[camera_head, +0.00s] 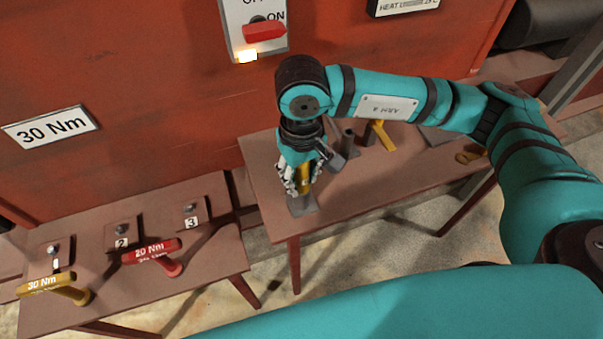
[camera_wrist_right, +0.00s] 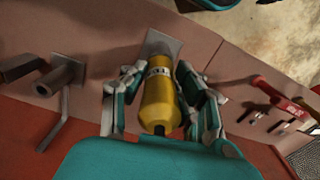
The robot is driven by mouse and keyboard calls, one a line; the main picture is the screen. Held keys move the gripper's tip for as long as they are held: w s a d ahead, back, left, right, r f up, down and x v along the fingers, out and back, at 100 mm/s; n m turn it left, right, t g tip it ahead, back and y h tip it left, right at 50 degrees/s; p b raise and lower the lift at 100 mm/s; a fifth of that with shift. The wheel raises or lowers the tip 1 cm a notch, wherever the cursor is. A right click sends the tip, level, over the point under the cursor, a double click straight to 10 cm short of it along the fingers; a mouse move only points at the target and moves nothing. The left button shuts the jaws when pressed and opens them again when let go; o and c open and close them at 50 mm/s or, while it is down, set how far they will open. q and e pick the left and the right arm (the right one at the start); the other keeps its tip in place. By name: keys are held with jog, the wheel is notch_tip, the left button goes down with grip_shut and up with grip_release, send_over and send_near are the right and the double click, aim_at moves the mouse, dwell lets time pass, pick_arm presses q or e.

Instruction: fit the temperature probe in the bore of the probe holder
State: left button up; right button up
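A yellow cylinder with a white label band, which I take for the temperature probe (camera_wrist_right: 159,104), stands between the fingers of my right gripper (camera_wrist_right: 158,78) in the right wrist view. A small dark stub shows at its near end. In the head view the yellow body (camera_head: 304,181) shows between the fingers of the right gripper (camera_head: 303,182), which appear closed on its sides. A grey square plate (camera_head: 303,207), seemingly the probe holder's base, lies directly below; it also shows in the wrist view (camera_wrist_right: 163,43). The bore is hidden, so I cannot tell how deep the probe sits. My left gripper is out of view.
On the right table (camera_head: 355,193), a grey tube holder (camera_head: 347,135) and a yellow handled tool (camera_head: 382,132) stand behind the gripper. The left table (camera_head: 205,262) carries a yellow 30 Nm tool (camera_head: 55,286) and a red 20 Nm tool (camera_head: 154,252). A red wall with a switch (camera_head: 264,31) rises behind.

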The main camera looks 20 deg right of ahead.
jog(key=o, duration=0.5)
jog(key=shift+r, duration=0.1)
notch_tip(320, 180, up, 12)
jog(key=shift+f, duration=0.1)
dwell(0.7)
